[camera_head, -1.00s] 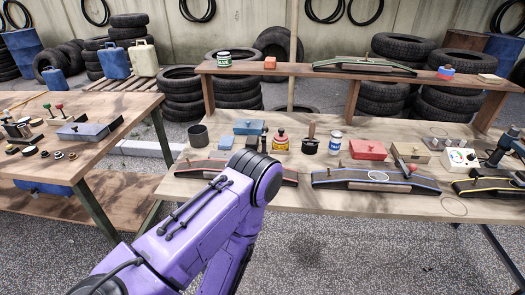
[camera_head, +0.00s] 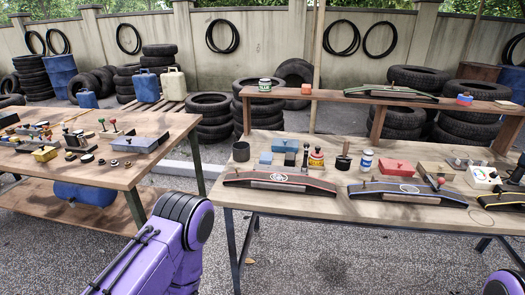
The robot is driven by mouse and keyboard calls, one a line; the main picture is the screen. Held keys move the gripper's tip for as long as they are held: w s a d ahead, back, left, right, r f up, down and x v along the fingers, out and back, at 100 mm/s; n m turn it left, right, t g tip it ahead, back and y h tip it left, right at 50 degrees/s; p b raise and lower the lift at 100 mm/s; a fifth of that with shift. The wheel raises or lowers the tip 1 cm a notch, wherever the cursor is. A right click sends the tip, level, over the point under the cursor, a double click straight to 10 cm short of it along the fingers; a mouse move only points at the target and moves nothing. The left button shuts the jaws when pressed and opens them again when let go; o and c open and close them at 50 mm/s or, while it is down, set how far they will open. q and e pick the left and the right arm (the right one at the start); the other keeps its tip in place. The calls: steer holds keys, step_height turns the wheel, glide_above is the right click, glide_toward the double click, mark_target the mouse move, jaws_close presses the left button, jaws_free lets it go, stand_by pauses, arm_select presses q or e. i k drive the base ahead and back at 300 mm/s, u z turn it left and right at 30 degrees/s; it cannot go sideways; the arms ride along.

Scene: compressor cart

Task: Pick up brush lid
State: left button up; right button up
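The lid is not clear to me. A dark pot with a brush-like upright handle (camera_head: 343,158) stands on the right-hand workbench, and next to it is a red and yellow bottle (camera_head: 316,158) with a dark top. A small dark upright item (camera_head: 305,156) stands just left of the bottle. I cannot tell which of these carries the brush lid. A purple arm of mine fills the lower middle in front of the benches, and a bit of purple shows at the bottom right corner. Neither gripper is in view.
The right workbench (camera_head: 300,207) holds a red-edged ramp (camera_head: 250,181), a blue-edged ramp (camera_head: 385,193), a red box (camera_head: 396,167) and a white-and-blue can (camera_head: 366,160). The left workbench (camera_head: 110,178) holds several tools. A gap with gravel floor lies between the benches.

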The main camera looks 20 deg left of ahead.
mark_target(317, 153)
steer(key=u, duration=0.8)
steer(key=i, duration=0.4)
